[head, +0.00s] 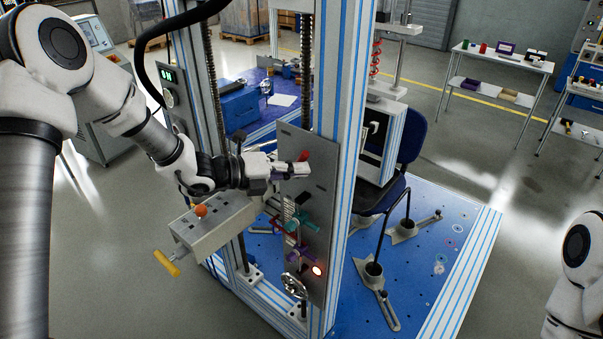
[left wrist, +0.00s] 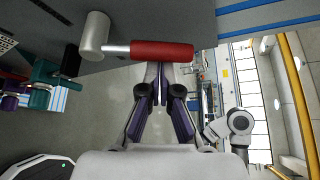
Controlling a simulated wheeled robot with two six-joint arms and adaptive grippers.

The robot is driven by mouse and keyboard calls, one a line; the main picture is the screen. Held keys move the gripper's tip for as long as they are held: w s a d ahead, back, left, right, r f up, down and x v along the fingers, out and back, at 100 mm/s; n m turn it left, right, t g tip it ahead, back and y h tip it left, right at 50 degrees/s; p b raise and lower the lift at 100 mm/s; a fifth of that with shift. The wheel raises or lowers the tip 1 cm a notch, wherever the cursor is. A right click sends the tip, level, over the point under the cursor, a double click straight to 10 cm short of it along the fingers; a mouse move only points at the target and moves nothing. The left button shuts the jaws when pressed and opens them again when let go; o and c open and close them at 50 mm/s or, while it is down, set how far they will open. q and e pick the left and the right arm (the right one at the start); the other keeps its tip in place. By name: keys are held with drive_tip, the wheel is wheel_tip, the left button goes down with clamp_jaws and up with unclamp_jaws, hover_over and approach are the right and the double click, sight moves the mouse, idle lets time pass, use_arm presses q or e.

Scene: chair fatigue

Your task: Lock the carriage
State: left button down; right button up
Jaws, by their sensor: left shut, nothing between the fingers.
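A grey upright panel (head: 318,200) on the front of the test frame carries a lever with a red handle (head: 304,156). In the left wrist view the red handle (left wrist: 162,50) joins a grey round hub (left wrist: 95,36) by a thin rod. My left gripper (head: 304,170) is shut and empty, its fingertips right by the red handle in both views. In the left wrist view the fingertips (left wrist: 162,72) meet the handle's edge; I cannot tell whether they touch it. My right gripper is not in view.
Lower on the panel are a teal handle (head: 300,219), a purple handle (head: 301,255), a lit orange-red lamp (head: 317,270) and a handwheel (head: 294,286). A grey box (head: 215,228) with an orange knob stands left of it. A blue chair (head: 385,195) is behind the frame.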

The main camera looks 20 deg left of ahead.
use_arm(q)
drive_tip(key=shift+w+a+r+n+t+h+b, duration=0.2)
drive_tip(key=shift+a+n+h, duration=0.15)
drive_tip(key=shift+a+n, duration=0.15)
drive_tip(key=shift+w+a+r+n+t+h+b, duration=0.15)
drive_tip(key=shift+a+r+n+h, duration=0.15)
drive_tip(key=shift+n, duration=0.25)
drive_tip(key=shift+w+a+r+n+t+h+b, duration=0.15)
drive_tip(key=shift+a+n+h, duration=0.2)
drive_tip(key=shift+a+n, duration=0.2)
